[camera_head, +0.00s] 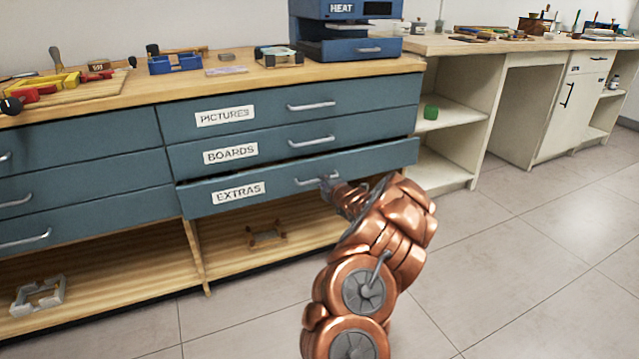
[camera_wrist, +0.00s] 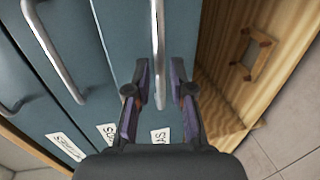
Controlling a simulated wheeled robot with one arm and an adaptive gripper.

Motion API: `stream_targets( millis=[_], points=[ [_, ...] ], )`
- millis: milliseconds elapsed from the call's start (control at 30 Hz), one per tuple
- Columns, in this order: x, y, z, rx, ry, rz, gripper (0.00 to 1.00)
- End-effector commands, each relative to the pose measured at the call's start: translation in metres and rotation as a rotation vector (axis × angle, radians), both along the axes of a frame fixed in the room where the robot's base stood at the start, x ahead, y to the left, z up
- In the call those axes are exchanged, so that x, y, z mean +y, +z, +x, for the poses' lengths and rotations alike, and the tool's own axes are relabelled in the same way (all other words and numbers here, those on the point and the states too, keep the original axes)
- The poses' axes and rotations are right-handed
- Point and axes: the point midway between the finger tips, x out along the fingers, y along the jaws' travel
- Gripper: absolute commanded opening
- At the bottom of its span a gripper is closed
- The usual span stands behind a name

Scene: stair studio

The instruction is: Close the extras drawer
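The extras drawer (camera_head: 365,163) is the blue bottom drawer of its stack, labelled EXTRAS. It stands slightly out, with a dark gap along its top edge under the boards drawer (camera_head: 350,128). Its grey bar handle (camera_head: 305,181) is partly hidden by my gripper (camera_head: 329,184) in the head view. In the wrist view my gripper (camera_wrist: 162,82) has its two fingers apart, and the handle (camera_wrist: 158,45) shows between them. I cannot tell whether either finger touches the handle.
The pictures drawer (camera_head: 360,101) and boards drawer above look shut. An open shelf with a small wooden frame (camera_head: 266,236) lies below. Pale shelves (camera_head: 455,145) stand to the right. The tiled floor (camera_head: 510,255) is clear at the right.

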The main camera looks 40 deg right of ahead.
Motion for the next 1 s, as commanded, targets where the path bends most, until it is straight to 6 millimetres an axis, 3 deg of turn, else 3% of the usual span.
stream_targets(
  millis=[400, 767, 1000],
  points=[
    [-0.009, -0.007, 0.030, 0.000, 0.003, -0.001, 0.22],
    [-0.009, -0.006, 0.032, -0.002, 0.003, -0.001, 0.22],
    [-0.009, -0.006, 0.032, -0.001, 0.003, -0.001, 0.00]
  ],
)
